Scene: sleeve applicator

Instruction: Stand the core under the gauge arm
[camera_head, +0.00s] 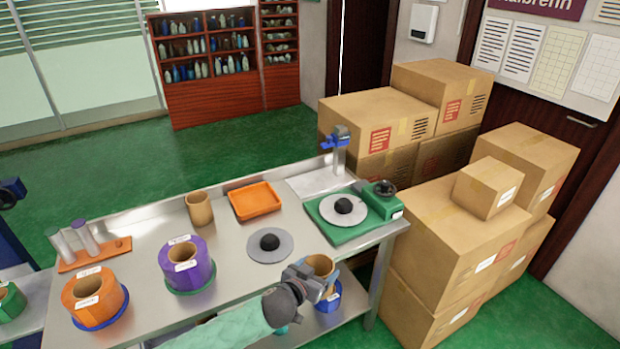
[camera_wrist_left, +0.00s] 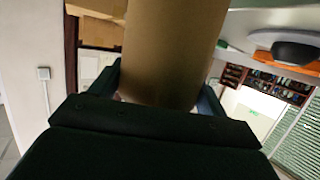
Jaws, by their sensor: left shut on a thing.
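My left gripper (camera_head: 322,283) is shut on a brown cardboard core (camera_head: 321,264) near the front edge of the steel table. The core also fills the middle of the left wrist view (camera_wrist_left: 172,50), between the fingers; its lower end is hidden in the head view. The gauge arm (camera_head: 335,139), a blue head on a grey post, stands at the back of the table, apart from the held core. A second brown core (camera_head: 199,208) stands upright on the table's left half. My right gripper is not in view.
A green base with a pale disc and black knob (camera_head: 343,206) stands at the table's right. A grey disc with a black knob (camera_head: 269,243) lies left of it. An orange tray (camera_head: 255,200) and orange and purple rolls (camera_head: 187,264) are farther left. Boxes (camera_head: 465,245) crowd the right.

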